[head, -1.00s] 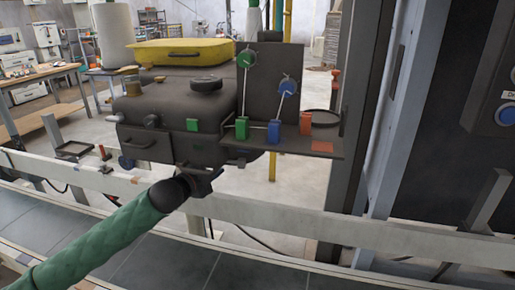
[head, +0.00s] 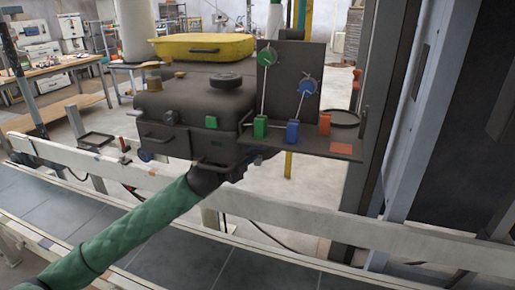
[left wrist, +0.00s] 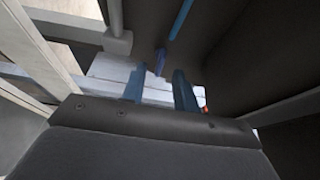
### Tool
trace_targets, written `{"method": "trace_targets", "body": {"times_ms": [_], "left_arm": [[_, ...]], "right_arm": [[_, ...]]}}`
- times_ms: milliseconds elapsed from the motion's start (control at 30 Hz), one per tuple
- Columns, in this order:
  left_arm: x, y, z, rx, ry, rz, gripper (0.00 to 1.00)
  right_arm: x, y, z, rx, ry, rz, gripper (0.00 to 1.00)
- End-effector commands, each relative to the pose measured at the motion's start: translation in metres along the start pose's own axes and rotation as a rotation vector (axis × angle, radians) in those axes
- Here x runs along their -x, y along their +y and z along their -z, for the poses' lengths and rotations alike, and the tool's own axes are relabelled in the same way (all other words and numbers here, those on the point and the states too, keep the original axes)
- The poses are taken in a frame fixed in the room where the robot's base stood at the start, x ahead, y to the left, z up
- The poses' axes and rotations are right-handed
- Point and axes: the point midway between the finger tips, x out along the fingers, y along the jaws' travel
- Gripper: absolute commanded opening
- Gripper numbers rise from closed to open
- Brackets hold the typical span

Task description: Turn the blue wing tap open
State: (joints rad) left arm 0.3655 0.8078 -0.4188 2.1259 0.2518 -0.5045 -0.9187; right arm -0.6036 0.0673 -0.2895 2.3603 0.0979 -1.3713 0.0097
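In the left wrist view, a small blue upright piece (left wrist: 160,62) shows between and just beyond my fingertips; it looks like the wing of the blue tap. A blue rod (left wrist: 180,18) runs above it. My left gripper (left wrist: 160,82) is open, one finger on each side of that piece, with no visible contact. In the head view, my left gripper is at the underside of the dark machine (head: 190,150), below the green and blue blocks, and its fingertips are mostly hidden. My right gripper is in neither view.
The shelf (head: 345,150) holds a green block (head: 260,127), a blue block (head: 292,132) and a red block (head: 324,124). Strings run to a green pulley (head: 266,57) and a blue pulley (head: 307,87). A pale rail (head: 300,225) crosses in front.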

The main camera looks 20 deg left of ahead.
Motion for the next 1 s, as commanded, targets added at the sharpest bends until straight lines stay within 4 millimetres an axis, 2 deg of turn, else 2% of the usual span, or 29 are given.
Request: {"method": "trace_targets", "body": {"times_ms": [100, 233, 600, 633, 767, 800, 1000], "left_arm": [[-0.016, -0.002, 0.0, 0.003, 0.0, 0.001, 0.3], [-0.027, -0.001, 0.0, 0.002, 0.0, 0.0, 0.3], [-0.033, 0.001, 0.001, 0.002, 0.001, -0.001, 0.3], [-0.033, 0.001, 0.001, 0.002, 0.001, -0.001, 0.28], [-0.033, 0.001, 0.001, 0.002, 0.001, -0.001, 0.03], [-0.033, 0.001, 0.001, 0.002, 0.001, -0.001, 0.0], [-0.033, 0.001, 0.001, 0.007, 0.001, 0.001, 0.0]], "right_arm": [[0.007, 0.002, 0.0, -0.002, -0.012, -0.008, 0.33], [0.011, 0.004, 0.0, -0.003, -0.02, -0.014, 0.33], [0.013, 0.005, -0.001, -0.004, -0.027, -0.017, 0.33], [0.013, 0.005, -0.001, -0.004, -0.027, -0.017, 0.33], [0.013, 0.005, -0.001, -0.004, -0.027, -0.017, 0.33], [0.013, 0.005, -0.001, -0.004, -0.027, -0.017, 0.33], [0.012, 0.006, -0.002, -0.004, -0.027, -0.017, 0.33]]}}
